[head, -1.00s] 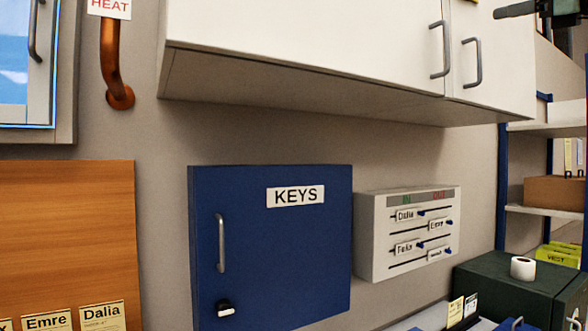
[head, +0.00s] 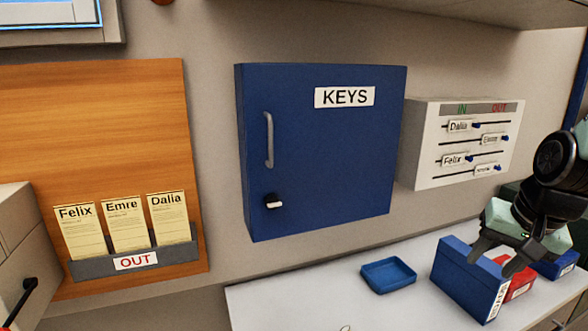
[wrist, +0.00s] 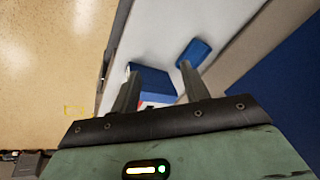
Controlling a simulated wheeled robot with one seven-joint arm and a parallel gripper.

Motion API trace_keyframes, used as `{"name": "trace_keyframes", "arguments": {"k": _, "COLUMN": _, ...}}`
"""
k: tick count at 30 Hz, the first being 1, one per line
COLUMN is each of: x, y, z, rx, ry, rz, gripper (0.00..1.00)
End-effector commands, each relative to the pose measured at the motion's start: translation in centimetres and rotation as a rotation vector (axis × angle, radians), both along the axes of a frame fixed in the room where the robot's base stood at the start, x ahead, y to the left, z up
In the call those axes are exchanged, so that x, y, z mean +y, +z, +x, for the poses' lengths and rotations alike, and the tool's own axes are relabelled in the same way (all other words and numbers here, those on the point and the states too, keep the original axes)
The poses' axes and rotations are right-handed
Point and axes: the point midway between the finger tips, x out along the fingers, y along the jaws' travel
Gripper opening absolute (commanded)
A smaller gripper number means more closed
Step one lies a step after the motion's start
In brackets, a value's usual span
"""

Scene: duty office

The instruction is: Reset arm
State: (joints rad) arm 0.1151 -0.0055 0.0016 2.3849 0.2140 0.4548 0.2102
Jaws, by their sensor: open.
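My gripper (head: 497,258) is at the right of the head view, above the white counter and in front of the upright blue holder (head: 462,280). The blue holder (wrist: 150,78) shows beyond and between the fingers there. Whether a finger touches the holder I cannot tell.
A closed blue KEYS cabinet (head: 320,150) hangs on the wall beside an IN/OUT slider board (head: 465,140). A wooden board (head: 90,120) carries an OUT rack (head: 135,262) with three cards. A small blue tray (head: 388,275) lies on the counter (head: 300,300), with clear room left of it.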

Motion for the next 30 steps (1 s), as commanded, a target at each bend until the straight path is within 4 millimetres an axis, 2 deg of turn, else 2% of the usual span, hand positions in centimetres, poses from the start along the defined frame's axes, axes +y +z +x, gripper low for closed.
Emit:
{"name": "trace_keyframes", "arguments": {"k": 1, "x": 0.8, "y": -1.6, "z": -1.7, "rx": 0.028, "ry": 0.120, "rz": -0.052, "gripper": 0.45}}
{"name": "trace_keyframes", "arguments": {"k": 6, "x": 2.8, "y": -5.6, "z": -6.5, "rx": 0.086, "ry": 0.527, "rz": -0.204, "gripper": 0.45}}
{"name": "trace_keyframes", "arguments": {"k": 8, "x": 5.4, "y": -6.2, "z": -6.7, "rx": 0.086, "ry": 0.583, "rz": -0.191, "gripper": 0.45}}
{"name": "trace_keyframes", "arguments": {"k": 11, "x": 9.2, "y": -7.0, "z": -8.2, "rx": 0.108, "ry": 0.696, "rz": -0.181, "gripper": 0.45}}
{"name": "trace_keyframes", "arguments": {"k": 15, "x": 14.3, "y": -8.3, "z": -11.5, "rx": 0.144, "ry": 0.873, "rz": -0.176, "gripper": 0.45}}
{"name": "trace_keyframes", "arguments": {"k": 19, "x": 18.0, "y": -9.3, "z": -15.3, "rx": 0.181, "ry": 1.036, "rz": -0.183, "gripper": 0.45}}
{"name": "trace_keyframes", "arguments": {"k": 21, "x": 19.3, "y": -9.6, "z": -17.1, "rx": 0.200, "ry": 1.103, "rz": -0.187, "gripper": 0.45}}
{"name": "trace_keyframes", "arguments": {"k": 24, "x": 20.3, "y": -9.8, "z": -18.7, "rx": 0.216, "ry": 1.160, "rz": -0.194, "gripper": 0.45}}
{"name": "trace_keyframes", "arguments": {"k": 30, "x": 20.5, "y": -9.7, "z": -19.1, "rx": 0.219, "ry": 1.173, "rz": -0.195, "gripper": 0.45}}
